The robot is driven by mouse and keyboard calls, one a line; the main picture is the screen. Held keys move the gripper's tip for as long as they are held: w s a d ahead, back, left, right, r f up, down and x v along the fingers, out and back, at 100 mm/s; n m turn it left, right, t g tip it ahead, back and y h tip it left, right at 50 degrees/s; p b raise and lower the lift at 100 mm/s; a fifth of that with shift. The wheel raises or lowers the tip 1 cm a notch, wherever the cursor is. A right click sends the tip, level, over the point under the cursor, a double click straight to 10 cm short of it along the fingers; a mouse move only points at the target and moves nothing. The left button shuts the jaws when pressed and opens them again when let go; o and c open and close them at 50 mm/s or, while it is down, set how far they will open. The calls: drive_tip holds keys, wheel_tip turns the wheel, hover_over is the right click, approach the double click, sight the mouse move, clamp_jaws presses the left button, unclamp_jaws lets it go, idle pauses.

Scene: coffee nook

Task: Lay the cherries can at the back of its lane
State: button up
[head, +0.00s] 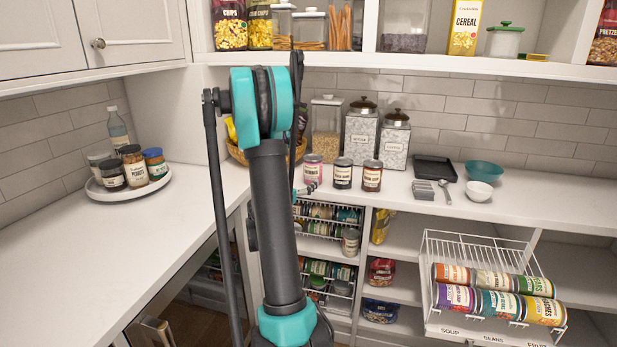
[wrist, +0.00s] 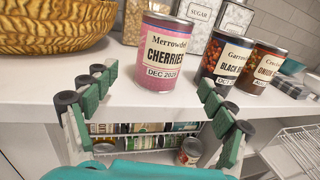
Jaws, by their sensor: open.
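The cherries can (wrist: 168,50) is pink with a cream label reading "Cherries, Dec 2028". It stands upright on the counter near its front edge, and it also shows in the head view (head: 313,171). My gripper (wrist: 155,82) is open and empty, its green-padded fingers spread before the can, one toward each side, with no visible contact. In the head view my arm hides most of the gripper. The white wire rack (head: 487,243) has lanes labelled Soup, Beans and Fruit (head: 536,346). Cans lie on their sides in it, including an orange-yellow one (head: 543,310) in the fruit lane.
Two dark-labelled cans (head: 343,173) (head: 372,176) stand just right of the cherries can. A wicker basket (wrist: 55,22) is at its left, and canisters (head: 360,134) stand behind. A black tray (head: 435,168) and bowls (head: 478,190) are farther right. The left counter is largely clear.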

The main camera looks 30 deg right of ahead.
drive_tip(key=s+a+f+m+g+y, duration=0.1)
drive_tip(key=s+a+f+m+y, duration=0.3)
drive_tip(key=s+a+m, duration=0.3)
drive_tip(key=s+a+f+m+g+y, duration=0.1)
drive_tip(key=s+a+f+m+y, duration=0.4)
drive_tip(key=a, duration=1.2)
drive_tip(key=s+a+f+m+g+y, duration=0.2)
drive_tip(key=s+a+f+m+y, duration=0.2)
drive_tip(key=s+a+m+y, duration=0.3)
drive_tip(key=s+a+m, duration=0.4)
drive_tip(key=s, duration=0.1)
drive_tip(key=shift+s+a+f, duration=0.25)
drive_tip(key=shift+a+f, duration=0.05)
drive_tip(key=shift+a, duration=0.1)
drive_tip(key=shift+o, duration=0.6)
drive_tip(key=shift+c, duration=0.6)
